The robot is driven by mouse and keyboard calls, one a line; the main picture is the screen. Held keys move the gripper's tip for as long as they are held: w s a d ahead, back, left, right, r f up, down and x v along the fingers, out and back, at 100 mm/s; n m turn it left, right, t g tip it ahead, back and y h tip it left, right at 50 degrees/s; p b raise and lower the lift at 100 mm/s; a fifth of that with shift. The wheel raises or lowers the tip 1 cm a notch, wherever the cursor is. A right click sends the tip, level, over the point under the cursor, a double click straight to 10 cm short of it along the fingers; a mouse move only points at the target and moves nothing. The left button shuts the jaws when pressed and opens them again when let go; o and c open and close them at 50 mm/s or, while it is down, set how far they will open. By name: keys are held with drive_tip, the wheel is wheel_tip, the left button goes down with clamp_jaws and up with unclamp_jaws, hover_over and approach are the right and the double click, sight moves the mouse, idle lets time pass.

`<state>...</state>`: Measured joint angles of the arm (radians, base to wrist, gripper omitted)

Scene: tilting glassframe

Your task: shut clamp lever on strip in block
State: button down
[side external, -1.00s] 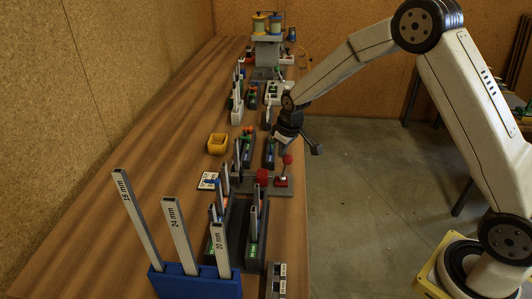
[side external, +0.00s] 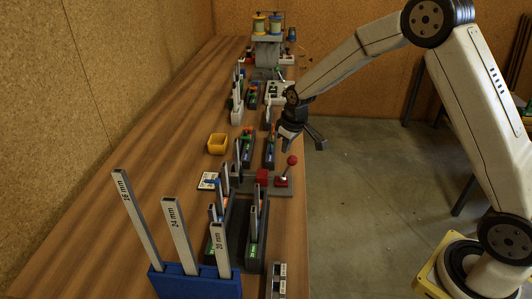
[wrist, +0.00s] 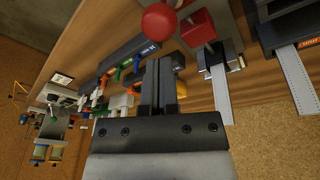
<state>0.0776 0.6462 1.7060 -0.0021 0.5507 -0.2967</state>
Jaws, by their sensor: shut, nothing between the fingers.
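The clamp lever is a thin rod with a red ball knob (side external: 292,160) and a red base, leaning up and to the right. The same knob (wrist: 160,22) shows at the top of the wrist view. My gripper (side external: 289,147) is shut and empty, just beyond and above the knob. In the wrist view its fingers (wrist: 162,82) are together, pointing toward the knob; contact cannot be told.
A blue rack (side external: 195,284) with tall labelled strips stands in front. A dark frame with upright strips is nearer than the clamp. Farther back are more blocks and a spool stand (side external: 267,48). The table's left side is clear.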

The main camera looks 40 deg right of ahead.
idle(0.4)
drive_tip(key=s+d+r, duration=0.4)
drive_tip(key=s+r, duration=0.2)
drive_tip(key=shift+s+r, duration=0.25)
drive_tip(key=shift+s, duration=0.05)
idle(0.4)
drive_tip(key=shift+s, duration=0.1)
drive_tip(key=s+a+f+m, duration=0.1)
drive_tip(key=s+a, duration=0.3)
drive_tip(key=s, duration=0.4)
drive_tip(key=s+a+f+m, duration=0.1)
drive_tip(key=s+a, duration=0.3)
drive_tip(key=s, duration=0.5)
drive_tip(key=shift+f+m, duration=0.3)
drive_tip(key=shift+f, duration=0.4)
drive_tip(key=shift+w, duration=0.15)
drive_tip(key=w+a+r+n+g+h, duration=0.1)
drive_tip(key=w+a+r+n, duration=0.1)
drive_tip(key=w, duration=0.8)
drive_tip(key=w+a+r+n+g+h, duration=0.1)
drive_tip(key=w+r+n, duration=0.4)
drive_tip(key=w, duration=0.6)
drive_tip(key=shift+w+a+r+n, duration=0.15)
drive_tip(key=shift+a+n, duration=0.3)
drive_tip(key=shift+n, duration=0.65)
